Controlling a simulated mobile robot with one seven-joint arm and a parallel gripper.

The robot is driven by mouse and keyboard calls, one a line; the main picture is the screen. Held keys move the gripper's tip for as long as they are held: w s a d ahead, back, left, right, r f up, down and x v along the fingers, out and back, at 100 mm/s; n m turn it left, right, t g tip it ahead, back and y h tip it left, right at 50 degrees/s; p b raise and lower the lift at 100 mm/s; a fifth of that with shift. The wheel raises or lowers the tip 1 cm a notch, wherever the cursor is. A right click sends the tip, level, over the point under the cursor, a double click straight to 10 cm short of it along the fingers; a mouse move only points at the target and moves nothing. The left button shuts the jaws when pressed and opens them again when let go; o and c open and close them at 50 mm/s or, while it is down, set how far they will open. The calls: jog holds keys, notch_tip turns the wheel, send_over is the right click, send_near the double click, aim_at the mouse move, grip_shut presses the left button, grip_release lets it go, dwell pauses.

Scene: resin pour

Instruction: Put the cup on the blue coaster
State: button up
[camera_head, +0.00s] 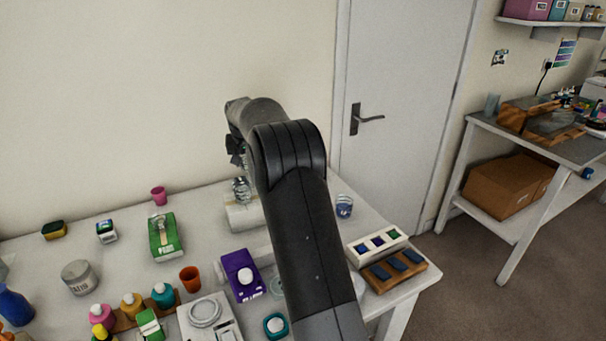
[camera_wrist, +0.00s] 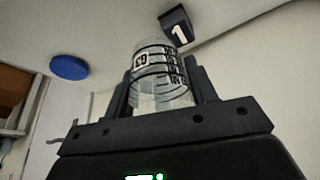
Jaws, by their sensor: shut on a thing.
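My gripper (camera_wrist: 160,95) is shut on a clear cup (camera_wrist: 158,70) with black measuring marks, its fingers on both sides of it in the wrist view. In the head view the held cup (camera_head: 241,189) shows left of my arm, near a white roll at the back of the table; whether they touch I cannot tell. A round blue disc, the blue coaster (camera_wrist: 68,67), lies on a pale surface left of the cup and apart from it in the wrist view. I cannot make it out in the head view, where my arm covers part of the table.
A dark block marked 1 (camera_wrist: 177,25) is near the cup in the wrist view. A clear cup with blue (camera_head: 343,207) stands right of my arm. The table also holds a white roll (camera_head: 243,216), an orange cup (camera_head: 190,279), a purple box (camera_head: 240,272) and several bottles.

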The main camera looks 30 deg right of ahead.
jog(key=s+d+r+m+h, duration=0.1)
jog(key=s+d+m, duration=0.35)
jog(key=d, duration=1.15)
jog(key=s+d+r+m+h, duration=0.1)
jog(key=s+d, duration=0.7)
jog(key=d, duration=0.7)
jog(key=shift+n+g, duration=0.25)
jog(key=shift+g, duration=0.25)
jog(key=w+a+f, duration=0.2)
jog(key=w, duration=0.1)
jog(key=w+a+f, duration=0.2)
jog(key=w+f, duration=0.1)
jog(key=w+a+f, duration=0.2)
jog(key=w, duration=0.1)
jog(key=shift+w+a+f, duration=0.1)
jog(key=shift+w+f, duration=0.1)
jog(key=shift+w, duration=0.05)
jog(key=shift+f, duration=1.95)
jog(key=shift+f, duration=0.15)
jog(key=o, duration=1)
jog(key=shift+c, duration=0.2)
